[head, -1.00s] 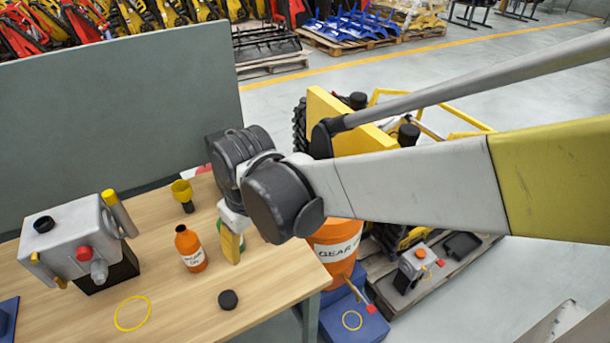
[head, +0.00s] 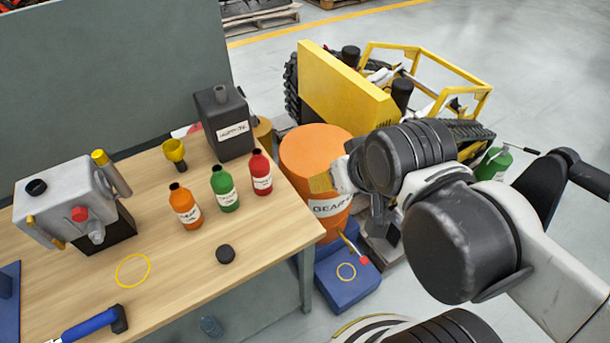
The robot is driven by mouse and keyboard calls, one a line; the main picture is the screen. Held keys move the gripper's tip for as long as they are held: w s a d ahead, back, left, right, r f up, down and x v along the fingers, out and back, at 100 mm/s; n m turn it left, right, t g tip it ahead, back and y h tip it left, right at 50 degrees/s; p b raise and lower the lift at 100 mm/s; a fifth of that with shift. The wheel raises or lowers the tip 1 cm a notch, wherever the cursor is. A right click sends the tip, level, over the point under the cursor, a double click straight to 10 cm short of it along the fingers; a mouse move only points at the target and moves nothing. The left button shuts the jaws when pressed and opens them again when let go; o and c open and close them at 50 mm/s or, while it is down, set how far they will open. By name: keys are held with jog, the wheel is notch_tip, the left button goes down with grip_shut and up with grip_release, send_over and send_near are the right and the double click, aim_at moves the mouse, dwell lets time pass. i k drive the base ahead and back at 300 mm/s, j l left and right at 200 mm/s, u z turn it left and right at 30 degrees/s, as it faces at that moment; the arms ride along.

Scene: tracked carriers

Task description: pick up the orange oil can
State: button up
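A small orange bottle (head: 186,207) with a black cap and white label stands upright on the wooden table (head: 180,275), left of a green bottle (head: 224,188) and a red bottle (head: 261,172). A large orange drum (head: 312,150) with a label beginning "GEAR" stands beyond the table's right edge. My gripper (head: 352,195) is in front of the drum's right side, right of the table and well apart from the orange bottle. A tan pad shows at its left, but its finger opening cannot be made out. I see nothing held in it.
A grey machine (head: 70,212) stands on the table's left. A yellow funnel (head: 174,150), dark canister (head: 222,125), black cap (head: 225,254) and blue-handled hammer (head: 95,322) share the tabletop. A blue box (head: 345,275) and yellow tracked carrier (head: 345,90) are to the right.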

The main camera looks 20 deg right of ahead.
aim_at(182, 200)
jog(key=k+u, duration=0.1)
jog(key=u, duration=1.35)
